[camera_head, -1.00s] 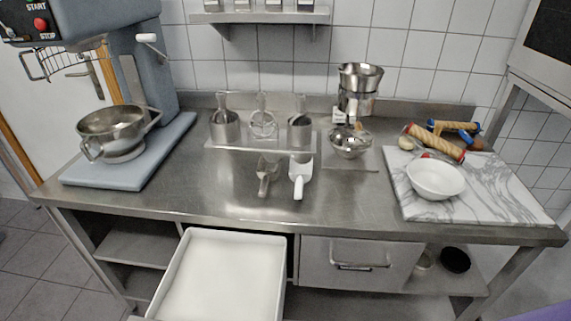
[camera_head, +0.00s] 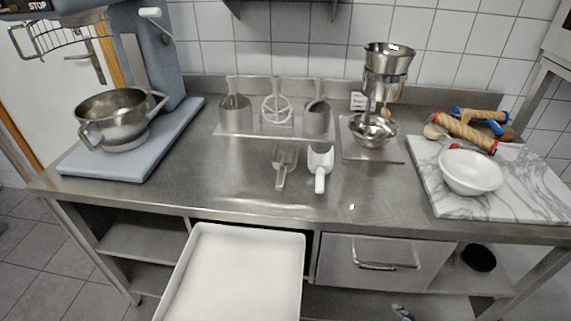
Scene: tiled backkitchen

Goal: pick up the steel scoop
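The steel scoop (camera_head: 285,160) lies on the steel worktop near the middle, with its handle toward the front edge. A white scoop (camera_head: 320,163) lies just to its right, a small gap apart, with its handle also toward the front. Nothing covers the steel scoop and no gripper is near it. A small grey part at the bottom edge, right of centre, looks like the tip of my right gripper (camera_head: 403,313). Too little of it shows to tell whether it is open or shut. My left gripper is not in view.
A mixer with a steel bowl (camera_head: 113,117) is at left. A steel bowl (camera_head: 373,131) and a marble board (camera_head: 440,205) are at right. A white tray (camera_head: 238,270) juts out below the front edge.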

